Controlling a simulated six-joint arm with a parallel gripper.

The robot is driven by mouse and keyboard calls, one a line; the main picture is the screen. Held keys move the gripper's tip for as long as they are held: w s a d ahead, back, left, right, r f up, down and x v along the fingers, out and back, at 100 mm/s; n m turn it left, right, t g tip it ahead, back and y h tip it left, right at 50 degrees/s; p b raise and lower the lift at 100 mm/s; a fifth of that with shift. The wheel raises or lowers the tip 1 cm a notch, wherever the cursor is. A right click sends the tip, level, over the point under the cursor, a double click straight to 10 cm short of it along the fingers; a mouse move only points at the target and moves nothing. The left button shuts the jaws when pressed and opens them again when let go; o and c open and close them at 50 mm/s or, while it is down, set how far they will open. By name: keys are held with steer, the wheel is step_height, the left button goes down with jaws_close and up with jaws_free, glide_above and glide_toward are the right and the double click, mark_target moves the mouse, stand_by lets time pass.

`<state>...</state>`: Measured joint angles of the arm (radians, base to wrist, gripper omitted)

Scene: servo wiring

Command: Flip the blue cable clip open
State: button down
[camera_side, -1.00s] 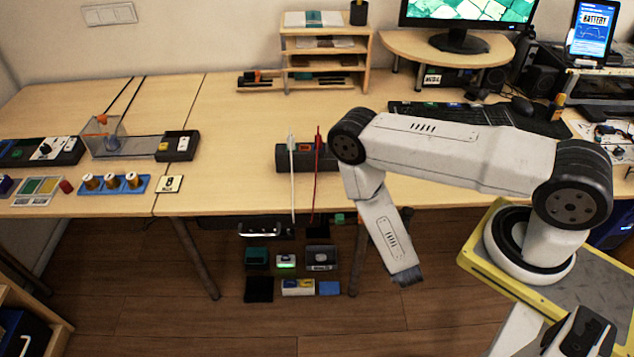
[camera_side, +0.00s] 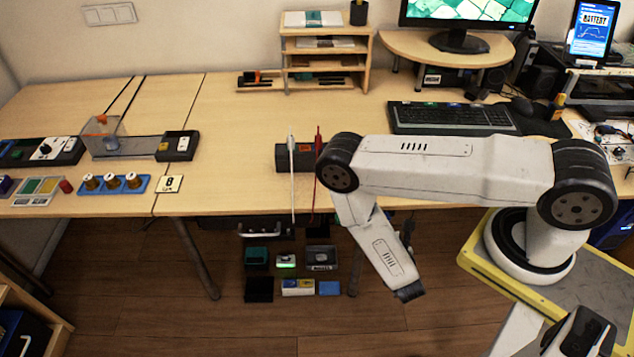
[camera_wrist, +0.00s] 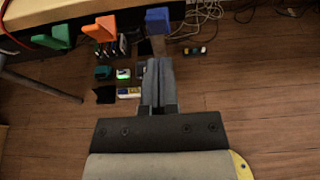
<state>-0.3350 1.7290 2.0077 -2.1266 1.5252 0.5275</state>
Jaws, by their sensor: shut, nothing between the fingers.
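The blue cable clip (camera_wrist: 157,20) shows at the top middle of the camera_wrist view, at the table's front edge. I cannot tell from its shape whether its flap is open or shut. My gripper (camera_wrist: 158,64) is shut and empty, its fingers pointing toward the blue clip and appearing just below it in that view. I see no contact, though the depth gap is unclear. In the camera_side view my gripper (camera_side: 409,292) hangs below the table front, and the blue clip is not visible there.
An orange clip (camera_wrist: 101,29) and a green clip (camera_wrist: 54,37) sit left of the blue one along the table edge. Loose cables (camera_wrist: 203,14) hang to its right. Several small boxes (camera_side: 286,261) stand low beneath the table. Open floor (camera_side: 260,325) lies in front.

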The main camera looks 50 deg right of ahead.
step_height(320, 180, up, 10)
steer(key=shift+s+a+f, duration=0.15)
steer(key=shift+s+a, duration=0.2)
stand_by(0.4)
stand_by(0.4)
steer(key=s+d+r+m+g, duration=0.1)
steer(key=s+r+m+g, duration=0.1)
steer(key=r+m+g, duration=0.5)
steer(key=s+d+r+m+g, duration=0.1)
steer(key=s+r+m+g, duration=0.25)
steer(key=m+g, duration=0.4)
steer(key=w+a+r+m+t+y, duration=0.7)
steer(key=w+a+r+m+y, duration=0.1)
steer(key=r+m, duration=0.3)
steer(key=shift+w+a+m+y, duration=0.25)
steer(key=shift+w+m+y, duration=0.5)
steer(key=shift+y, duration=0.15)
